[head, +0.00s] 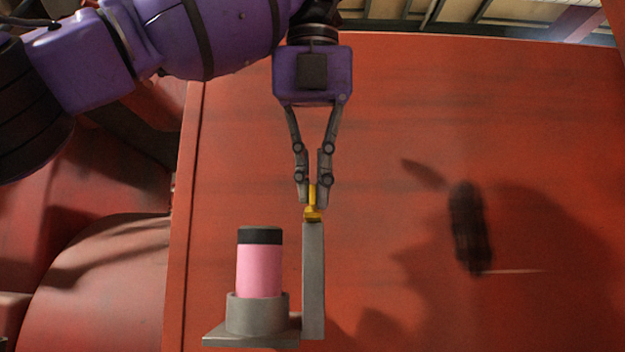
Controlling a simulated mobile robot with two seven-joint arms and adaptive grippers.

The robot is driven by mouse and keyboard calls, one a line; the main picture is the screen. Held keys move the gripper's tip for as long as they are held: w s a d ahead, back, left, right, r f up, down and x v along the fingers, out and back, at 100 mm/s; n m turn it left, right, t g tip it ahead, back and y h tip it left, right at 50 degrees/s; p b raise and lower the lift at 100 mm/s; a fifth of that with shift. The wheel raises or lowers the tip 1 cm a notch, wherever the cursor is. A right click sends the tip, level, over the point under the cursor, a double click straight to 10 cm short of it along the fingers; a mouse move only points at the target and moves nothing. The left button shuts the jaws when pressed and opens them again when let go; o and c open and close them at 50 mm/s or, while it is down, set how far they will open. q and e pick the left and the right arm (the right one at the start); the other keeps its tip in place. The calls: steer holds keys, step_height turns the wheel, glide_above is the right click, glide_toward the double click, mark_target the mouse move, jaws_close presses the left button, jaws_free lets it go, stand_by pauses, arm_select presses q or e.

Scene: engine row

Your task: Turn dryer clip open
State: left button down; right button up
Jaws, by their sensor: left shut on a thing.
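The yellow dryer clip (312,212) sits on top of a grey upright post (314,280). A pink cylinder with a black top band, which looks like the dryer (259,270), stands upright in a grey round holder (257,314) to the left of the post. My left gripper (313,195) points down from above, with its fingertips closed on the upper part of the yellow clip. The fingers hide part of the clip. My right gripper does not show in the head view.
A large red panel (400,120) fills the background, with dark shadows on its right side. A rounded red body (100,285) lies at the lower left. The space right of the post looks free.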

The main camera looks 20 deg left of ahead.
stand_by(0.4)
arm_select(q)
steer(key=c, duration=1.9)
jaws_free()
